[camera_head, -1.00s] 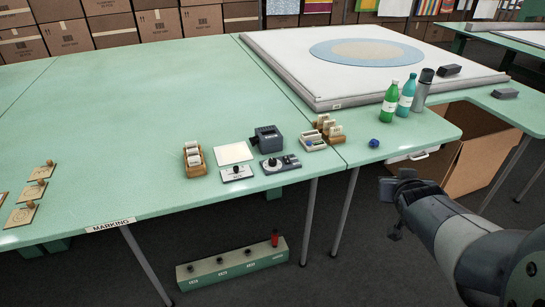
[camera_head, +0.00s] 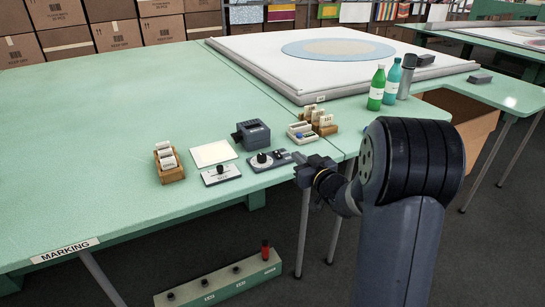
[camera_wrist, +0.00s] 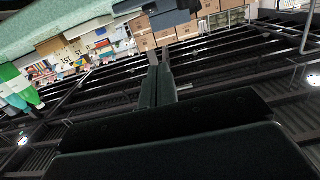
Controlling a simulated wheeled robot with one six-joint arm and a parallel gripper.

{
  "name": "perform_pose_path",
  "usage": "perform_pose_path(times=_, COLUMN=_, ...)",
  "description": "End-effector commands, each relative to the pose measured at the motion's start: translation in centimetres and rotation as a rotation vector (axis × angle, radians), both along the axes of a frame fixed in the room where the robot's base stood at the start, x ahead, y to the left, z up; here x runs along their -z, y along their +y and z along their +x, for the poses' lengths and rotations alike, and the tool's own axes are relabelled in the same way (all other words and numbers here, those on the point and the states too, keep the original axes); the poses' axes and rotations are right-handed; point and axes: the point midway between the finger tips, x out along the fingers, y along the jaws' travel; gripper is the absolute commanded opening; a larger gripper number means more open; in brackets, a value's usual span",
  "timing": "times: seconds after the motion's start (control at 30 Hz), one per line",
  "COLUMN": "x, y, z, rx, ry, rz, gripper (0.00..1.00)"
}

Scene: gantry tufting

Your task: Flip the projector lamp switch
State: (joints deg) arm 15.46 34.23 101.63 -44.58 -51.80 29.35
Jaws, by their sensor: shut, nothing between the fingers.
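A dark grey box (camera_head: 251,134), which may be the projector, stands near the table's front edge in the head view. In front of it is a flat grey control box with a round knob (camera_head: 268,160). To its left is a pale control box with a dark knob (camera_head: 221,174). I cannot tell which of these carries the lamp switch. My gripper (camera_head: 303,168) is shut and empty, just right of the grey control box and near the table edge. In the wrist view my shut fingers (camera_wrist: 158,84) point toward shelving, with a dark grey shape (camera_wrist: 165,14) above them.
A wooden card holder (camera_head: 169,162), a white pad (camera_head: 213,153) and a small tray (camera_head: 301,132) stand nearby. Bottles (camera_head: 376,88) stand right of them. The left of the table is clear.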

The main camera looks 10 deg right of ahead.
Motion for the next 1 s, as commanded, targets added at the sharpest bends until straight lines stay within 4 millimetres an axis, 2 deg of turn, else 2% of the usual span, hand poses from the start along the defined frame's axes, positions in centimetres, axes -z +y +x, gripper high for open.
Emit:
perform_pose_path(times=0.3, x=-0.1, y=0.0, z=0.1, rx=0.0, ry=-0.001, rz=0.0, gripper=0.0)
perform_pose_path(times=0.43, x=0.0, y=0.3, z=0.9, rx=0.0, ry=-0.001, rz=-0.001, gripper=0.0)
perform_pose_path(times=0.97, x=0.5, y=3.2, z=9.7, rx=-0.001, ry=0.0, rz=-0.001, gripper=0.0)
perform_pose_path(times=1.0, x=1.5, y=3.2, z=9.8, rx=0.0, ry=0.004, rz=0.0, gripper=0.0)
